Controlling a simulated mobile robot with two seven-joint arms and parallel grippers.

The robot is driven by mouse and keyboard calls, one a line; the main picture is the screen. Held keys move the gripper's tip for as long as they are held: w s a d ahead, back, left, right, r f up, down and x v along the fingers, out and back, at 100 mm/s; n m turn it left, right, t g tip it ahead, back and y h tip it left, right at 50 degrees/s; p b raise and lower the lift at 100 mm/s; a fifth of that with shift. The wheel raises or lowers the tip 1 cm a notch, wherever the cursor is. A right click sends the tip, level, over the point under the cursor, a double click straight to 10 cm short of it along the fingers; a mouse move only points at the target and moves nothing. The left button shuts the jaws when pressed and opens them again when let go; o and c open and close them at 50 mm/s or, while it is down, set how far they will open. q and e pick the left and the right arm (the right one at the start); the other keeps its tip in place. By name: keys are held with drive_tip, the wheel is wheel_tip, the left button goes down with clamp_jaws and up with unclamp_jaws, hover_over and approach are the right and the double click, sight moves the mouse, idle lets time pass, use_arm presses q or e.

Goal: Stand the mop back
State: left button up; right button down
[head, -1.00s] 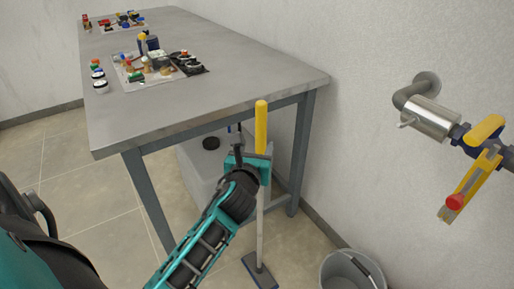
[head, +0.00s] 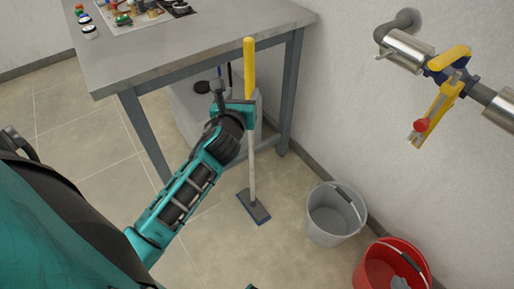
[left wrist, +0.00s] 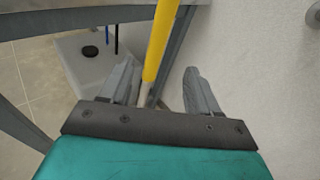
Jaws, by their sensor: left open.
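The mop has a yellow upper handle (head: 249,68), a pale lower shaft and a flat grey-blue head (head: 254,207) on the floor. It stands nearly upright in front of the table's right side. My left gripper (head: 240,100) is at the handle's height, just below the yellow part. In the left wrist view my left gripper (left wrist: 162,78) is open, with the handle (left wrist: 161,40) showing between its two fingers. I cannot tell whether a finger touches it. My right gripper is not in view.
The metal table (head: 180,50) stands behind the mop. Under it is a pale container (left wrist: 90,62) with a black cap. A grey bucket (head: 335,218) and a red bucket (head: 372,272) stand on the right by the wall. A pipe with a yellow-handled valve (head: 440,100) juts from the wall.

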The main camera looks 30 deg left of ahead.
use_arm(q)
drive_tip(key=s+d+f+n+g+h, duration=0.2)
drive_tip(key=s+d+f+n+h, duration=0.2)
drive_tip(key=n, duration=1)
drive_tip(key=s+d+f+n+g+h, duration=0.2)
drive_tip(key=s+d+f+n+h, duration=0.3)
drive_tip(key=s+d+f+n, duration=0.5)
drive_tip(key=shift+s+d+f+n, duration=0.15)
drive_tip(key=shift+s+d+n, duration=1.45)
drive_tip(key=shift+n, duration=0.4)
drive_tip(key=shift+s+a, duration=0.1)
drive_tip(key=shift+a, duration=0.05)
drive_tip(key=shift+y, duration=0.3)
drive_tip(key=r+p, duration=0.1)
drive_tip(key=p, duration=0.1)
drive_tip(key=a+r+p, duration=0.1)
drive_tip(key=p, duration=0.1)
drive_tip(key=r+p, duration=0.1)
drive_tip(key=p, duration=0.1)
drive_tip(key=shift+s+a+r, duration=0.25)
drive_tip(key=shift+s+r, duration=0.1)
drive_tip(key=shift+s, duration=0.05)
